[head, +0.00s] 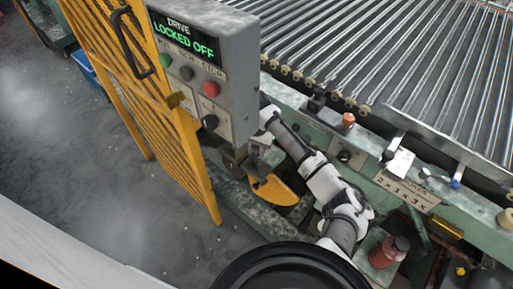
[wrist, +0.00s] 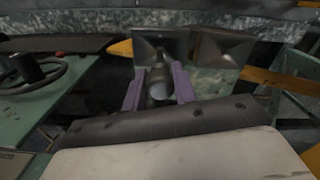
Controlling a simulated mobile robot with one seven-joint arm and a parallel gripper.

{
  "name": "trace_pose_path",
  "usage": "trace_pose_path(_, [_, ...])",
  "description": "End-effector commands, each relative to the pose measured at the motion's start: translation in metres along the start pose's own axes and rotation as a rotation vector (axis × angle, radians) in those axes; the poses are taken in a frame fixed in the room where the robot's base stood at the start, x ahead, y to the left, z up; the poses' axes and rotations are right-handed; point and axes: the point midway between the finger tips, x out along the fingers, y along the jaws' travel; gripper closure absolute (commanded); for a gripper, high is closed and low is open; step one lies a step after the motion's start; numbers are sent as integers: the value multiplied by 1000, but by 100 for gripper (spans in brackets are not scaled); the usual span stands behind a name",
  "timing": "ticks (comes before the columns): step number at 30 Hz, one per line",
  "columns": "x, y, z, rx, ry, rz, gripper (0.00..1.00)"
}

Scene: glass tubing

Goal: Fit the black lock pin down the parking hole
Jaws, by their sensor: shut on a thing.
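My gripper (wrist: 159,88) shows in the wrist view with its two purple fingers on either side of a dark grey cylinder with a paler round end, which I take to be the black lock pin (wrist: 157,76). Its lower part is hidden. In the head view my arm reaches up behind the lower right of the control box, and my gripper (head: 255,168) is partly hidden there, above a yellow plate (head: 274,190). I cannot make out the pin in the head view. I cannot make out the parking hole in either view.
The grey control box (head: 212,65) reads "DRIVE LOCKED OFF". A yellow mesh guard (head: 135,85) stands at its left. The roller conveyor (head: 400,55) and its green rail lie at right. A handwheel (wrist: 28,74) is at left in the wrist view. Open floor lies at far left.

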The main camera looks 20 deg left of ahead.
Motion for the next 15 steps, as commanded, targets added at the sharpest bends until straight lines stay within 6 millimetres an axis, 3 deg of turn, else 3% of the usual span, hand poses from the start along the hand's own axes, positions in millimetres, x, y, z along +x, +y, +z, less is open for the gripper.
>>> trace_pose_path(15, [2, 0, 0, 1, -1, -1, 95])
